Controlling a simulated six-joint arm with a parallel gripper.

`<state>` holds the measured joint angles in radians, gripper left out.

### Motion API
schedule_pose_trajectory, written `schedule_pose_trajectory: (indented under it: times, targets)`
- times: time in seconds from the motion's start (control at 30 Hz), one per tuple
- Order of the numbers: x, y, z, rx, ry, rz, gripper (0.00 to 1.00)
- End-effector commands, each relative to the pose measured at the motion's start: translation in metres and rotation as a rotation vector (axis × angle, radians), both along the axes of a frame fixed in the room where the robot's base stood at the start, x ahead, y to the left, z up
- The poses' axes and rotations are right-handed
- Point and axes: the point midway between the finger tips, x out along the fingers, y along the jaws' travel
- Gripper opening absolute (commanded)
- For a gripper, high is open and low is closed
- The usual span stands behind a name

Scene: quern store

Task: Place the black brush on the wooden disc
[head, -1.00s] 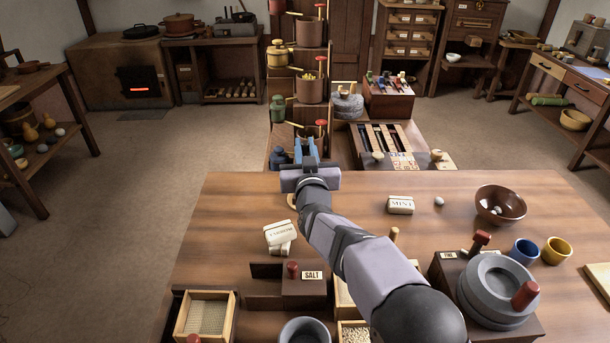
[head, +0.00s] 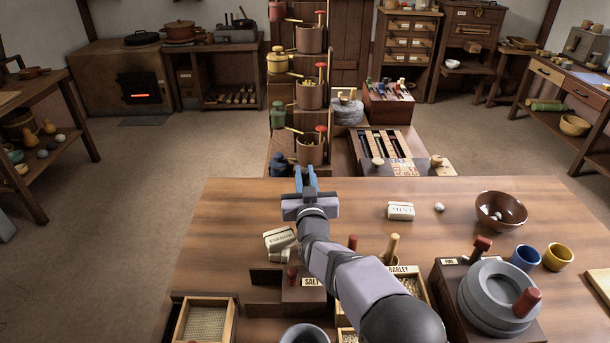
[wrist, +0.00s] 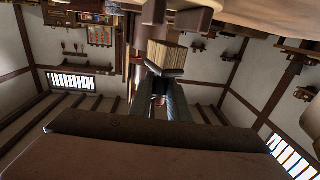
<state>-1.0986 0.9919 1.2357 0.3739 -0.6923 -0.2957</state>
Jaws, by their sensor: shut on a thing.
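My gripper (head: 306,176), with blue fingers, is above the far edge of the wooden table (head: 235,205), left of its middle. In the wrist view its fingers (wrist: 161,88) are shut on the black brush (wrist: 165,71), a dark block with tan bristles beyond the fingertips. The bristles point away from the gripper. In the head view I cannot make out the brush between the fingers. I cannot pick out the wooden disc for certain in either view; my arm covers part of the table.
Left of my arm lie a pale labelled block (head: 279,239) and a dark SALT box (head: 305,290). To the right are a MINT block (head: 400,211), a brown bowl (head: 516,216) and a grey quern (head: 493,308). A stepped stand with pots (head: 311,96) rises behind the table.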

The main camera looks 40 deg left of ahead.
Motion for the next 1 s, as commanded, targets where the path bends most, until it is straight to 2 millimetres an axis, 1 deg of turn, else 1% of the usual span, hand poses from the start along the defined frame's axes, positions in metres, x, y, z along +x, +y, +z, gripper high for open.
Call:
schedule_pose_trajectory:
  times: [0.1, 0.53, 0.67, 0.7, 0.73, 0.77, 1.0]
  targets:
    - [0.0, 0.0, 0.0, 0.0, 0.0, 0.0, 0.0]
    - [0.0, 0.0, -0.013, 0.0, 0.0, 0.0, 0.0]
    - [0.0, 0.0, -0.013, -0.002, 0.001, 0.0, 0.0]
    - [0.0, 0.0, -0.014, -0.003, 0.003, 0.0, 0.23]
    - [0.0, 0.0, -0.014, -0.003, 0.003, 0.0, 0.3]
    - [0.0, 0.0, -0.015, -0.004, 0.002, 0.0, 0.35]
    - [0.0, -0.001, -0.017, -0.007, 0.004, 0.0, 0.35]
